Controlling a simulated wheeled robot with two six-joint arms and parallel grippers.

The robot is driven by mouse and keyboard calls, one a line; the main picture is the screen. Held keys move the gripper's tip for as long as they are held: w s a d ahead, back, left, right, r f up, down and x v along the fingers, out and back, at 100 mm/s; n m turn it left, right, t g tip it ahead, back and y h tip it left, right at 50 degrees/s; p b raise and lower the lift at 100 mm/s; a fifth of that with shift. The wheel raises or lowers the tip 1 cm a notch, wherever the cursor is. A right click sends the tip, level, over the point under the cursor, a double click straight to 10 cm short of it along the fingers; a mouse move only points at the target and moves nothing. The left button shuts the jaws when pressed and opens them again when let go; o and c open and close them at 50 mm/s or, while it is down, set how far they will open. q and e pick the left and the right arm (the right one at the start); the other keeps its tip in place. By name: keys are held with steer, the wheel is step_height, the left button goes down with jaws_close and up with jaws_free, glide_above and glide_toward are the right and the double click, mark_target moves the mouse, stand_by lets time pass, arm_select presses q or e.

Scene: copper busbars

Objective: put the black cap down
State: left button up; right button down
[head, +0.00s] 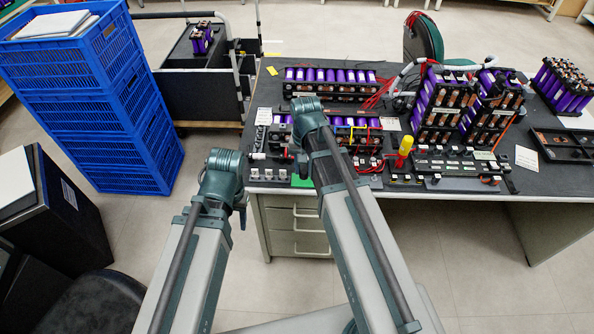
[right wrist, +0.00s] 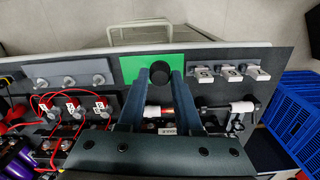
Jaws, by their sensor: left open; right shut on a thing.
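The black cap (right wrist: 160,76) is a dark round piece between the fingertips of my right gripper (right wrist: 159,82) in the right wrist view. The gripper is shut on it. The cap appears over the green pad (right wrist: 132,66) near the table edge; I cannot tell whether it touches the pad. In the head view the green pad (head: 302,182) shows only partly, and my right arm hides the cap. My left gripper (head: 241,203) is open and hangs low, left of the table's near edge, its fingers mostly hidden by the wrist.
White-topped terminals (right wrist: 228,72) stand right of the pad, and grey round posts (right wrist: 70,80) left of it. Purple battery packs (head: 328,84) and a yellow-handled screwdriver (head: 405,146) crowd the black table. Blue crates (head: 100,110) stand to the left.

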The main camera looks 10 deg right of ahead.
mark_target(299, 180)
steer(key=shift+w+a+f, duration=0.1)
steer(key=shift+w+a, duration=0.2)
steer(key=shift+w, duration=0.35)
steer(key=shift+w+a+f, duration=0.1)
steer(key=shift+w+a, duration=0.15)
steer(key=shift+w, duration=0.35)
step_height(299, 180, down, 3)
steer(key=b, duration=0.3)
steer(key=shift+s+a, duration=0.1)
steer(key=shift+s, duration=0.05)
steer(key=shift+f+b, duration=0.3)
steer(key=shift+b, duration=0.15)
steer(key=shift+r, duration=0.1)
steer(key=shift+f, duration=0.2)
steer(key=c, duration=0.6)
jaws_free()
steer(key=shift+r, duration=0.1)
